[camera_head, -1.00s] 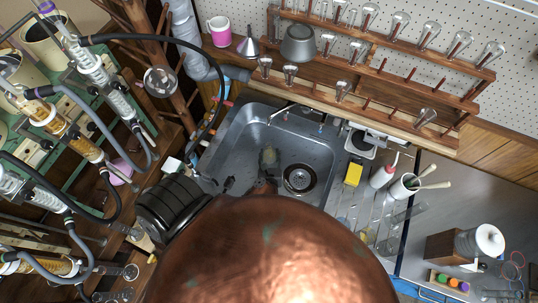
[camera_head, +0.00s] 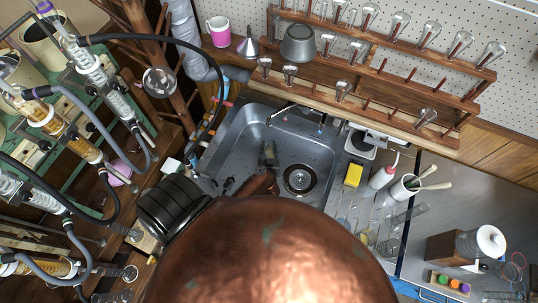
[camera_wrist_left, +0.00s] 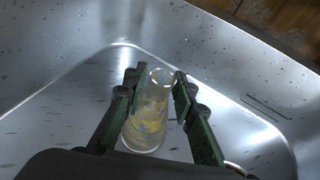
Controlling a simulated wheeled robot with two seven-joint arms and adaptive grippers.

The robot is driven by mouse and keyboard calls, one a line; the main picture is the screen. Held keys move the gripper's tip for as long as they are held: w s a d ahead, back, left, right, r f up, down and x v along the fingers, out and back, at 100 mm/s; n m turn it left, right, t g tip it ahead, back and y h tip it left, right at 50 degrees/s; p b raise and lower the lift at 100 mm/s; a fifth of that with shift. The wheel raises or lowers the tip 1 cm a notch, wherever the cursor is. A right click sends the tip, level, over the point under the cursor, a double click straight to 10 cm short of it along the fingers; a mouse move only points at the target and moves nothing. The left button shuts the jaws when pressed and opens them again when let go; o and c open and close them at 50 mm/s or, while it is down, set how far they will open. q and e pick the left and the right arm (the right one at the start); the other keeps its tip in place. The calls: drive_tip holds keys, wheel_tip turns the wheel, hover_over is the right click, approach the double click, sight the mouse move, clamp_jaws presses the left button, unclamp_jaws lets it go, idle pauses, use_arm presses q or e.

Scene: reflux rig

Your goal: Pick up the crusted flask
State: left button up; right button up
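The crusted flask (camera_wrist_left: 146,122) is clear glass with yellow-brown crust on its walls. My left gripper (camera_wrist_left: 158,82) is open, with one green-padded finger on each side of the flask; a gap shows on the right side. I cannot tell whether the left finger touches it. In the head view my left gripper (camera_head: 268,155) is low in the sink and mostly covers the flask. My right gripper is not in view.
The sink basin (camera_head: 235,125) has a drain (camera_head: 300,179) right of the gripper. A faucet (camera_head: 283,113) reaches over its back. A yellow sponge (camera_head: 353,174) and a wash bottle (camera_head: 383,176) stand to the right. A wooden rack (camera_head: 380,75) of glassware is behind. My copper-coloured dome hides the front.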

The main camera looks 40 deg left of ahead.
use_arm(q)
clamp_jaws()
drive_tip(key=shift+r, duration=0.15)
idle(0.5)
